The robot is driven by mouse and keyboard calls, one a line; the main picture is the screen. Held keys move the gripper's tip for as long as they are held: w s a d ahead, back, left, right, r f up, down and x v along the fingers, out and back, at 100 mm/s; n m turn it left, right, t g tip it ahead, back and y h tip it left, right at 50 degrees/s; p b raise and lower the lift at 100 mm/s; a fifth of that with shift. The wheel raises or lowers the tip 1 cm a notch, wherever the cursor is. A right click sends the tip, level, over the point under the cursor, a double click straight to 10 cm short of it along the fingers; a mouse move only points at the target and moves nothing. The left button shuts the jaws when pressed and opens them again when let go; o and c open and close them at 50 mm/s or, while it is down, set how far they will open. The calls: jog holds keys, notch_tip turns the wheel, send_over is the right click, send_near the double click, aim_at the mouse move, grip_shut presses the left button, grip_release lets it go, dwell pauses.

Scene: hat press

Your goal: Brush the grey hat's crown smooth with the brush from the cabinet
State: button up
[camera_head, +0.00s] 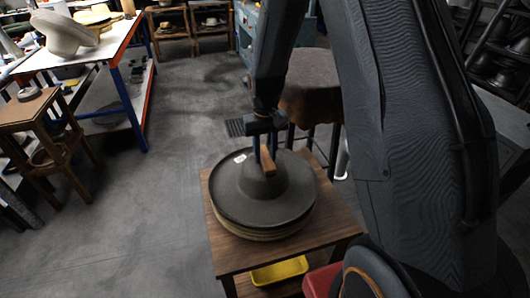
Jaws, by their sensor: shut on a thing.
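The grey hat (238,201), dark with a wide flat brim and a rounded crown, lies on a wooden table, on top of a paler stack of hats or brims (262,234). A small white tag (240,157) sits on its brim at the back left. My gripper (265,160) points down over the crown, shut on the brush (268,162), of which a brown wooden part shows. The brush is at the crown's top. I cannot tell if its bristles touch the felt.
The wooden table (222,255) has bare edges around the hat. A yellow tray (279,271) and a red bin (320,283) are below. A brown-covered stool (312,85) stands close behind. A white worktable (80,52) and wooden stool (30,112) are at left; the floor between is clear.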

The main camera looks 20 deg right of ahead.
aim_at(262, 149)
jog(key=shift+f, duration=0.15)
jog(key=shift+w+b, duration=0.5)
jog(key=shift+w, duration=1.7)
jog(key=shift+c, duration=0.4)
jog(key=shift+s, duration=0.15)
jog(key=shift+s+p, duration=1.1)
jog(key=shift+s, duration=1.05)
jog(key=shift+w, duration=0.1)
jog(key=shift+w+b, duration=0.55)
jog(key=shift+w, duration=1.6)
